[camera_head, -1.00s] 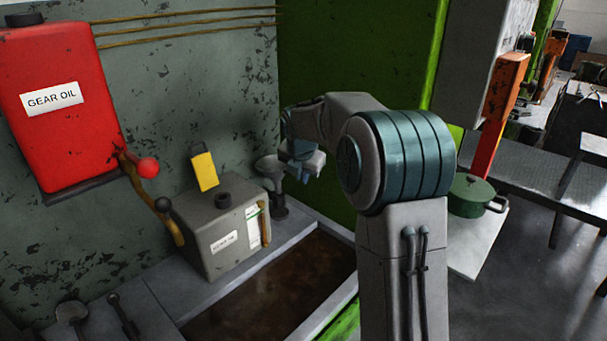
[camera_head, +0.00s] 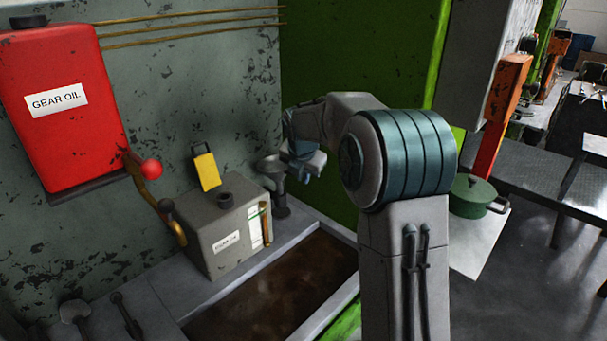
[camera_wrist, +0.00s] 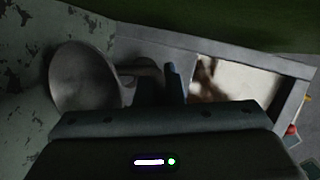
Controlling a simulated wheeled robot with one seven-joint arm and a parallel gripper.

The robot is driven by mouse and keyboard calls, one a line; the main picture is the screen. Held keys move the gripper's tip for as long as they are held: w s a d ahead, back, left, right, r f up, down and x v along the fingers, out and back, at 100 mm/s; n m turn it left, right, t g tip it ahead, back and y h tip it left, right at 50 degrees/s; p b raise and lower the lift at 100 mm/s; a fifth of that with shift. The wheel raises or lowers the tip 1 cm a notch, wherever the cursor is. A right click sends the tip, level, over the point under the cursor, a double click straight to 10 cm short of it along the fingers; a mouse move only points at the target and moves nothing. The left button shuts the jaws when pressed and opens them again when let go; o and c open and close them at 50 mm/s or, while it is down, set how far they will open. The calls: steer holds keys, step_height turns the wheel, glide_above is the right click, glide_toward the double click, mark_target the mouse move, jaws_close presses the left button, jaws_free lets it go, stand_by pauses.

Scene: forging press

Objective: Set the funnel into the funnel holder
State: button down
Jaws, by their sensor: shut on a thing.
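The grey funnel (camera_head: 270,165) is at the back corner of the ledge, mouth up. It also shows in the wrist view (camera_wrist: 82,80), with its wide bowl left of the fingers. My gripper (camera_head: 302,163) is shut on the funnel at its right side. A dark round-based stand (camera_head: 280,208), which looks like the funnel holder, is on the ledge directly below the funnel. The funnel's lower end meets or overlaps the stand in the head view; I cannot tell whether it is inside or just above it.
A grey oil box (camera_head: 222,235) with a yellow flap (camera_head: 206,171) stands left of the stand. A red gear oil tank (camera_head: 65,100) with a red-knobbed lever (camera_head: 151,168) hangs on the wall. A brown-filled trough (camera_head: 275,290) lies in front. A green pot (camera_head: 470,196) is at right.

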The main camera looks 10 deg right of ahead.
steer(key=shift+f+b, duration=0.75)
steer(key=shift+f, duration=0.85)
steer(key=c, duration=1.5)
jaws_free()
steer(key=shift+o, duration=0.2)
steer(key=v, duration=1.3)
steer(key=shift+s+r, duration=0.15)
steer(key=shift+r, duration=0.2)
steer(key=s+f+m, duration=0.3)
steer(key=s+m, duration=0.6)
steer(key=s, duration=0.1)
steer(key=s+f+m+g+p, duration=0.1)
steer(key=s+f+m, duration=0.2)
steer(key=s+m, duration=0.6)
steer(key=s+f+m+g+y+p, duration=0.1)
steer(key=s+f+m, duration=0.2)
steer(key=s+m, duration=0.6)
steer(key=s, duration=0.3)
steer(key=shift+s+f+m, duration=0.15)
steer(key=shift+f+m, duration=0.15)
steer(key=shift+m, duration=0.1)
